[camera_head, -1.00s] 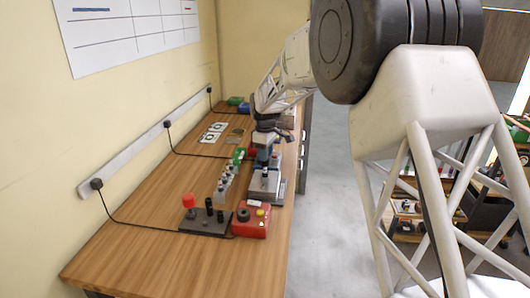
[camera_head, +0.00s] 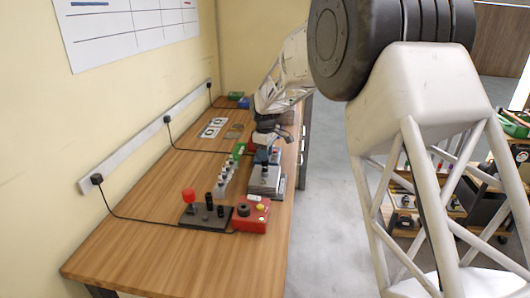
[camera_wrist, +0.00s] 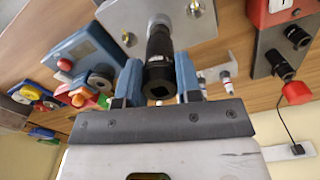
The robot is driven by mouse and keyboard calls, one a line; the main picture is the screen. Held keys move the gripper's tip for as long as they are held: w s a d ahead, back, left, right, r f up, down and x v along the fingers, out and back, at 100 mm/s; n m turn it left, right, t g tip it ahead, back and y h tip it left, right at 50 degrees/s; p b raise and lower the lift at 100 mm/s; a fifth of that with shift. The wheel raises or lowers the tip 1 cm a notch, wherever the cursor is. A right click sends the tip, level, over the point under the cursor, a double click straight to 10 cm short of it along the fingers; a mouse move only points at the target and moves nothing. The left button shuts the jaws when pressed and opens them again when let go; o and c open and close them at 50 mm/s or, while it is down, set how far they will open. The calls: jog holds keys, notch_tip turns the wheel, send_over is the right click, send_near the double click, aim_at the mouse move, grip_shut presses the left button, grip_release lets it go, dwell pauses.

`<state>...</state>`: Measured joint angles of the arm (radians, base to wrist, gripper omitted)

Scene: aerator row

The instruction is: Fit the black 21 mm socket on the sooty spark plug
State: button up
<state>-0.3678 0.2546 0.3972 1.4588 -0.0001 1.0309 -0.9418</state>
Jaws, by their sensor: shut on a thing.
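My gripper (camera_wrist: 158,82) has its blue fingers shut on the black socket (camera_wrist: 158,50) in the wrist view. The socket's square drive hole faces the camera, and its far end points toward a grey metal block (camera_wrist: 200,28). A pale plug (camera_wrist: 194,8) stands on that block beside the socket. In the head view my gripper (camera_head: 268,152) is just behind and above the block (camera_head: 264,186). I cannot make out which plug is sooty.
A dark rack (camera_head: 205,222) holds black sockets and a red-topped piece, near a red box (camera_head: 250,216). A pale strip with several plugs (camera_head: 226,180) lies left of the block. A green item (camera_head: 238,150) sits behind it. The front left table is clear.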

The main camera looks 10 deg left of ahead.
jog(key=shift+f, duration=1.15)
jog(key=o, duration=1)
jog(key=shift+r, duration=0.15)
jog(key=shift+r, duration=3.35)
